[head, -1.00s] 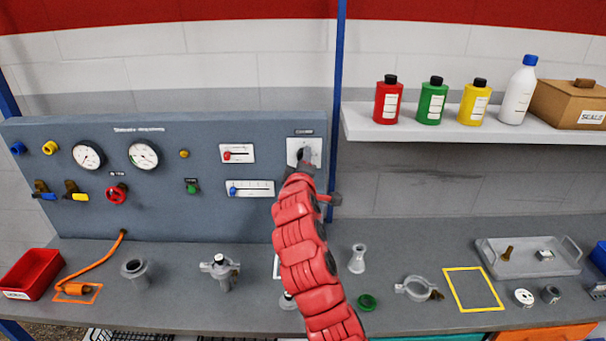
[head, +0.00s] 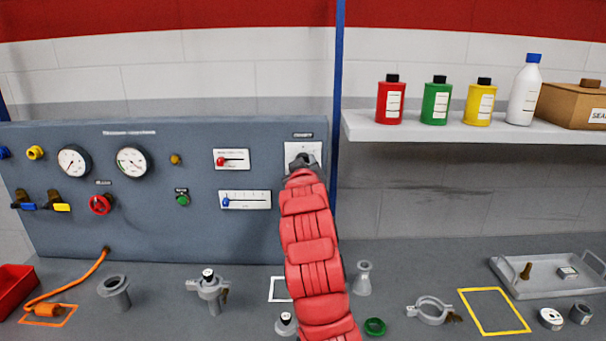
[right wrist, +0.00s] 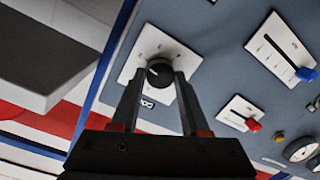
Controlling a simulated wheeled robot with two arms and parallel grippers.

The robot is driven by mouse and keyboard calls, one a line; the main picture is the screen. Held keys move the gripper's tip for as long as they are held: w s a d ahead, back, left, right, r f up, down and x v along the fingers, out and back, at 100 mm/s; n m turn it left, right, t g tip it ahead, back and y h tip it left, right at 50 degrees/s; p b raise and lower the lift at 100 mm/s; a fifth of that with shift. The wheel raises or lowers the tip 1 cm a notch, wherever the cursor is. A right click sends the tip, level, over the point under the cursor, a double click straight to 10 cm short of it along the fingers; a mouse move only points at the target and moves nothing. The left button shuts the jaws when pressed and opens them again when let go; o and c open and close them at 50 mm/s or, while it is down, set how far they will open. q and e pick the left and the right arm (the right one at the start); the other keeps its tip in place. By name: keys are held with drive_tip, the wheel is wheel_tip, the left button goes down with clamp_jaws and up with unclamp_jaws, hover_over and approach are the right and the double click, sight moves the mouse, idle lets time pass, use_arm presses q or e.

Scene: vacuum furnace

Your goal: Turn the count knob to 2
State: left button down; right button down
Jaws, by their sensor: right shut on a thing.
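The count knob (right wrist: 159,72) is a round black knob on a white square plate at the upper right of the blue-grey panel. In the head view its plate (head: 311,148) shows above my gripper, and the knob itself is mostly hidden. My right gripper (right wrist: 160,82) is shut on the knob, with one finger at each side of it, in the right wrist view. In the head view my right gripper (head: 302,163) is at the plate, with the red arm below it. The knob's setting is too small to read. My left gripper is not in view.
Left of the knob are a red slider plate (head: 231,159) and a blue slider plate (head: 245,200). A blue post (head: 337,110) and a shelf (head: 440,128) with bottles are on the right. Clamps and fittings stand on the bench (head: 180,270).

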idle(0.5)
drive_tip(key=shift+c, duration=2)
unclamp_jaws()
drive_tip(key=shift+s, duration=0.1)
drive_tip(key=s+r+b, duration=0.1)
drive_tip(key=s+b, duration=0.1)
drive_tip(key=s, duration=1.5)
drive_tip(key=shift+d+r+b, duration=0.2)
drive_tip(key=shift+r+b, duration=0.15)
